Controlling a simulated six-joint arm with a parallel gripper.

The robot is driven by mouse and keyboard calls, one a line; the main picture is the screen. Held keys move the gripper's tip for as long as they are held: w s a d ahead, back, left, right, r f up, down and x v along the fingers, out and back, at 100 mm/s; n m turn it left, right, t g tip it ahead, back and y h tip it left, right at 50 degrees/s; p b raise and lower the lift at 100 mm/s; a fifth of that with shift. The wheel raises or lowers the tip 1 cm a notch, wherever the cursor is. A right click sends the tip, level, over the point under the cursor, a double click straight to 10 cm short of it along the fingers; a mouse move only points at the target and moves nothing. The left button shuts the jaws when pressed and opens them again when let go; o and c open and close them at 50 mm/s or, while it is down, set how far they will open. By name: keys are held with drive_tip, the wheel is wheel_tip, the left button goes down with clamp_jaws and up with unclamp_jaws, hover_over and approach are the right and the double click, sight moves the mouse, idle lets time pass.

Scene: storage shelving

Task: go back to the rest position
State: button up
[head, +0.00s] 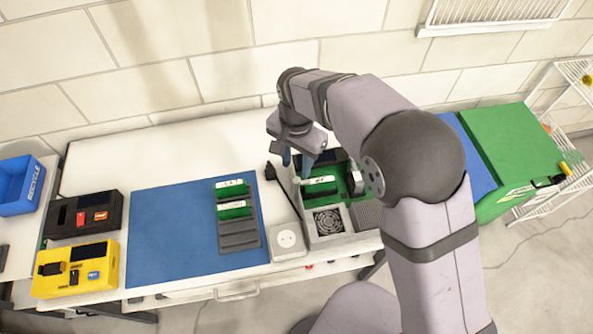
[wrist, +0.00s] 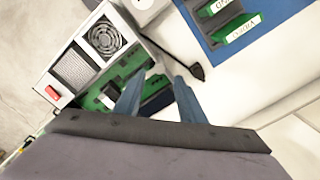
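My gripper (wrist: 168,90) shows in the wrist view with its two blue-grey fingers spread apart and nothing between them. In the head view my gripper (head: 297,160) hangs above the back left of an open grey device case (head: 324,238). The case holds a green board (wrist: 93,99), a fan (wrist: 104,37) and a green module with a white label (head: 319,186). In the wrist view the fingers hide part of the board and a dark block. Whether the fingertips touch anything inside the case cannot be told.
A blue mat (head: 165,230) bears a dark rack (head: 239,238) with two green labelled modules. A socket box (head: 287,243) and a black plug (head: 271,173) lie beside the case. Black (head: 83,215) and yellow (head: 75,270) boxes stand left. A green box (head: 510,150) is right. The table's back left is clear.

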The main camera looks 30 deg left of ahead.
drive_tip(key=shift+r, duration=0.75)
